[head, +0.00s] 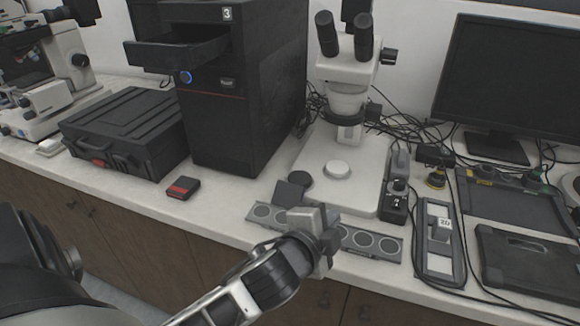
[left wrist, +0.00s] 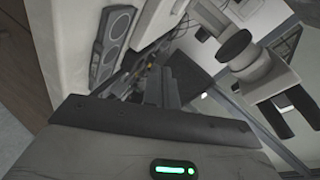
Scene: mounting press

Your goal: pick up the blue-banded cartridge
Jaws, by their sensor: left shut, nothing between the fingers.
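I cannot make out a blue band on any cartridge in either view. A small black cartridge with a red band (head: 182,187) lies on the bench in front of the tall black press. A plain dark square piece (head: 289,194) lies beside the strip with round wells (head: 372,242); no band shows on it. My left gripper (head: 326,226) is over the middle of that strip and hides part of it. It is shut and empty. In the left wrist view its fingers (left wrist: 160,88) show past the dark edge of the hand. My right gripper is in neither view.
The tall black press (head: 235,120) with an open drawer (head: 178,50) stands behind. A black case (head: 125,130) is left of it. A microscope (head: 345,75), control box (head: 396,200), monitor (head: 515,80) and trays crowd the right. Bench between red-banded cartridge and strip is clear.

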